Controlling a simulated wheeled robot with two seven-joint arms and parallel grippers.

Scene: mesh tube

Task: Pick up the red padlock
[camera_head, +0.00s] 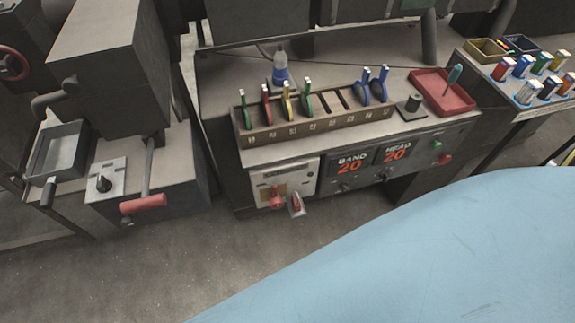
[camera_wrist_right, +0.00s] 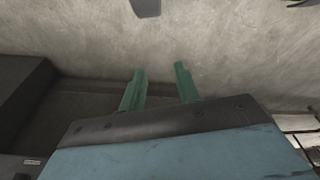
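On the control cabinet's front, a white panel (camera_head: 283,181) carries a small red piece (camera_head: 277,197). Another small red piece (camera_head: 297,204) hangs beside it at the panel's lower right, against a grey plate or tag. They are too small for me to tell for sure which is the padlock. My right gripper (camera_wrist_right: 159,70) shows in the right wrist view with two green fingers apart and nothing between them. Bare floor and a dark cabinet edge show beyond it, and no padlock. Neither gripper shows in the head view.
A brown rack (camera_head: 318,127) with several coloured tags and a red tray (camera_head: 442,92) stand on the cabinet top. A red-handled lever (camera_head: 143,204) sticks out at left. Open floor (camera_head: 170,260) lies in front. My own light-blue body part covers the lower right.

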